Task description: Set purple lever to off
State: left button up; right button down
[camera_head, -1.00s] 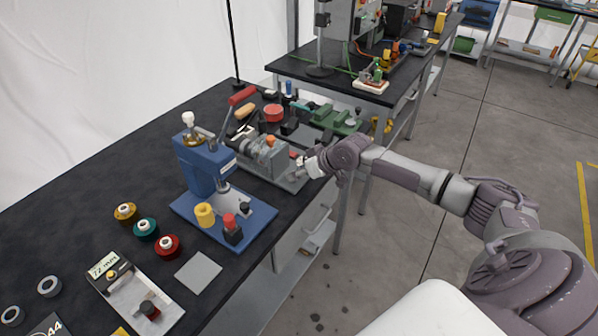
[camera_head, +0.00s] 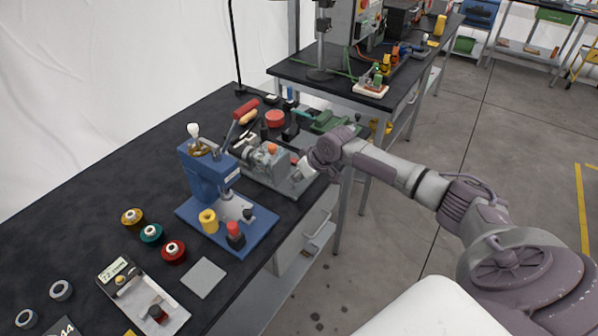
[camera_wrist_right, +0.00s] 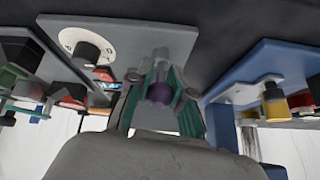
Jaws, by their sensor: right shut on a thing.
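The purple lever shows as a round purple knob (camera_wrist_right: 159,93) in the right wrist view. It sits between the two fingers of my right gripper (camera_wrist_right: 160,97), which is shut on it. In the head view my right gripper (camera_head: 307,167) is at the front end of the grey machine (camera_head: 268,180) on the dark bench, and the purple knob is hidden there. The lever's shaft and any off marking cannot be made out. My left gripper is in neither view.
A blue press (camera_head: 205,175) stands beside the grey machine; its blue plate also shows in the right wrist view (camera_wrist_right: 262,70). A white dial (camera_wrist_right: 88,45) is near the gripper. Green equipment (camera_head: 328,122) stands behind.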

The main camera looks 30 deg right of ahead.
jog(key=shift+w+a+r+g+h+p, duration=0.1)
jog(key=shift+w+r+g+h+p, duration=0.15)
jog(key=shift+g+p, duration=0.3)
jog(key=shift+w+a+r+g+h+p, duration=0.1)
jog(key=shift+w+g+h+p, duration=0.2)
jog(key=shift+g, duration=0.35)
jog(key=shift+w+g, duration=0.1)
jog(key=shift+g, duration=0.5)
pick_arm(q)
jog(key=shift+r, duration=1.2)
pick_arm(e)
jog(key=shift+w+a+f+g+h, duration=0.15)
jog(key=shift+w+g+h, duration=0.05)
jog(key=shift+g+h, duration=0.45)
jog(key=c, duration=1.2)
grip_release()
jog(key=r, duration=0.8)
jog(key=s+r, duration=0.1)
jog(key=r, duration=0.3)
jog(key=shift+f, duration=0.1)
